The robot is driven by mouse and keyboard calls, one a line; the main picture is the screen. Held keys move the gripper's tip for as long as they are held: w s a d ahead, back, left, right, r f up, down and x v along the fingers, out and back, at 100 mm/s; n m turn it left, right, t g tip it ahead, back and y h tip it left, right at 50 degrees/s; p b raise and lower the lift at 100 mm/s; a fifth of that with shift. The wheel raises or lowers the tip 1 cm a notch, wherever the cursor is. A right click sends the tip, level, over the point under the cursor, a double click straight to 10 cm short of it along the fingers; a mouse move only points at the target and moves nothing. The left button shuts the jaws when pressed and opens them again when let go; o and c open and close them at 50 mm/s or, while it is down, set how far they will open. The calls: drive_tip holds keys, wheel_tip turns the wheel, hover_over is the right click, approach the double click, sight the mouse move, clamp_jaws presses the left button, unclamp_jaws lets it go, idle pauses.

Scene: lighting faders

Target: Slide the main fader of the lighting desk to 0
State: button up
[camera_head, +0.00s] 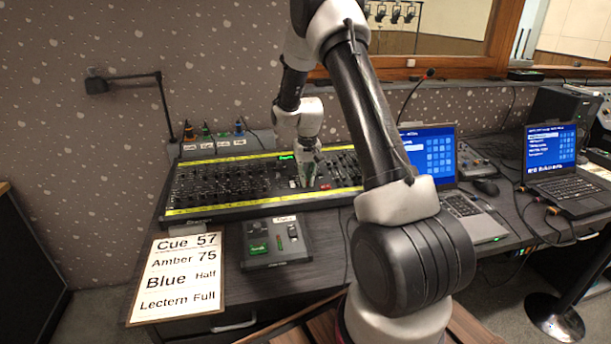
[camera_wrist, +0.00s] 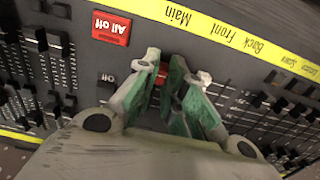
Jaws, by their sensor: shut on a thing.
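The lighting desk (camera_head: 240,212) is a long dark console with yellow label strips. In the wrist view, a yellow strip (camera_wrist: 205,29) reads "Main", "Front" and "Back", upside down. My gripper (camera_head: 307,183) is down at the desk, right of its middle. In the wrist view, my gripper (camera_wrist: 172,88) has its green-padded fingers around a fader cap in line with the word "Main". A bit of red (camera_wrist: 161,73) shows between the fingers; the fingers hide most of the cap and its slot. The cap's scale position cannot be read.
A red "All off" button (camera_wrist: 111,27) and a white-tipped fader cap (camera_wrist: 205,79) lie close to the fingers. A small control box (camera_head: 280,261) and cue card (camera_head: 178,311) are in front of the desk. Laptops (camera_head: 428,155) stand at the right.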

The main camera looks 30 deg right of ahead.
drive_tip(key=o, duration=0.4)
drive_tip(key=shift+s, duration=0.1)
drive_tip(key=shift+o, duration=0.2)
drive_tip(key=shift+r, duration=0.1)
drive_tip(key=shift+r, duration=1.15)
drive_tip(key=shift+r, duration=0.55)
wheel_tip(320, 180, up, 11)
drive_tip(key=s, duration=0.1)
drive_tip(key=shift+a, duration=0.2)
